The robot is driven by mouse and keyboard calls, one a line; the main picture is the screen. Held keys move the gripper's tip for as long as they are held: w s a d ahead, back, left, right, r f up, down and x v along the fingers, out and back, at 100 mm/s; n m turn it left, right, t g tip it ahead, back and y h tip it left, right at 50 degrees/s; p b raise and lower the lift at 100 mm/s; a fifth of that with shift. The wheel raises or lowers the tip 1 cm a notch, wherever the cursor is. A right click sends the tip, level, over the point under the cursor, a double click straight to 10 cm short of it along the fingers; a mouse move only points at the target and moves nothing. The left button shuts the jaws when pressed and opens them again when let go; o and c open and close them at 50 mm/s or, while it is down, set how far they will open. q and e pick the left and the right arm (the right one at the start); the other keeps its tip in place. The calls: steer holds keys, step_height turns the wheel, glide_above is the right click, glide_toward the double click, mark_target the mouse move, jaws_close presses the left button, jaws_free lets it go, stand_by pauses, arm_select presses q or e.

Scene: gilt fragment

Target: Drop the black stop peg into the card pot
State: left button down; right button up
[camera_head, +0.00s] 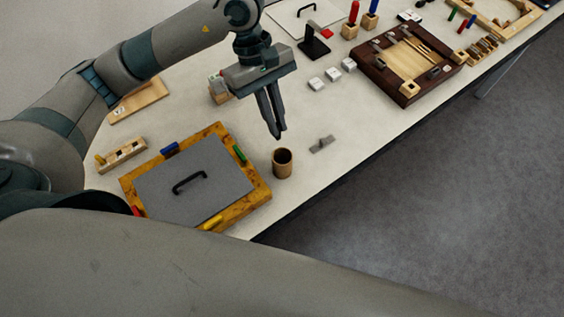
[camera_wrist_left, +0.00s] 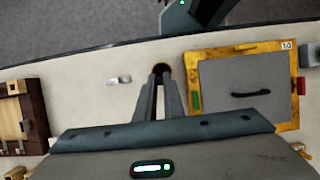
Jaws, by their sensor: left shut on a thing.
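The card pot (camera_head: 282,163) is a small brown open cylinder standing upright on the table, right of the yellow-framed board. My left gripper (camera_head: 278,134) points down just above and behind the pot, apart from it. Its fingers are shut on a small dark thing, taken as the black stop peg, which is hard to tell from the dark fingertips. In the left wrist view the pot (camera_wrist_left: 162,67) shows just beyond the fingertips (camera_wrist_left: 160,80), partly hidden by them.
A yellow-framed board with a grey handled panel (camera_head: 195,180) lies left of the pot. A small grey metal piece (camera_head: 321,144) lies to its right. A dark wooden tray (camera_head: 408,62) and white blocks (camera_head: 332,75) stand farther back. The table's front edge is close to the pot.

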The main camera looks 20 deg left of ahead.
arm_select(q)
steer(key=shift+f, duration=1.45)
steer(key=c, duration=1.8)
jaws_free()
steer(key=b+v, duration=0.6)
steer(key=v, duration=1.1)
steer(key=shift+r+b, duration=0.2)
steer(key=shift+b, duration=0.15)
